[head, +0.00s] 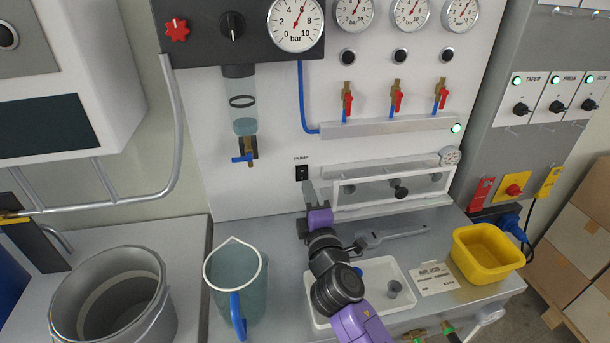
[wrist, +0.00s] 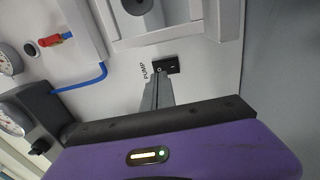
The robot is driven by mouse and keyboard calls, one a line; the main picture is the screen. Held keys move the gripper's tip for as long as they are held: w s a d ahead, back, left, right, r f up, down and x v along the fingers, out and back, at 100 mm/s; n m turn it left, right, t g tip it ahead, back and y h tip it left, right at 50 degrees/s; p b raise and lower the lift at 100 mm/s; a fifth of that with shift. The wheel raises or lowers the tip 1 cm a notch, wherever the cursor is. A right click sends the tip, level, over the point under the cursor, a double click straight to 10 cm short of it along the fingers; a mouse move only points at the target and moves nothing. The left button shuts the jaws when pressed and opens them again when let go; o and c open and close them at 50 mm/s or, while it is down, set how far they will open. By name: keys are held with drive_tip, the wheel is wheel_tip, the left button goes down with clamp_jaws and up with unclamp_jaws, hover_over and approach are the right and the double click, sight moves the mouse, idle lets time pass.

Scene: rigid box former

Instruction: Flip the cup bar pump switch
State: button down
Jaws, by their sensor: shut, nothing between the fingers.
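The pump switch (head: 302,173) is a small black rocker on the white panel, under the printed word PUMP. It also shows in the wrist view (wrist: 167,65), near the middle. My gripper (head: 309,186) is shut and empty, its fingertips just below the switch in the head view. In the wrist view the narrow grey fingers (wrist: 158,78) reach up to the edge of the switch. I cannot tell whether they touch it. The rail with suction cups (head: 400,188) is on the panel to the right of the switch.
A blue-handled valve (head: 247,152) under a clear filter bowl is left of the switch. Red-handled valves (head: 396,100) sit above right. A clear jug (head: 236,285), a white tray (head: 385,271) and a yellow tub (head: 488,252) stand on the bench around my arm.

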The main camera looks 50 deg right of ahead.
sight(303, 172)
drive_tip(key=shift+p+x, duration=0.35)
drive_tip(key=shift+x, duration=1.65)
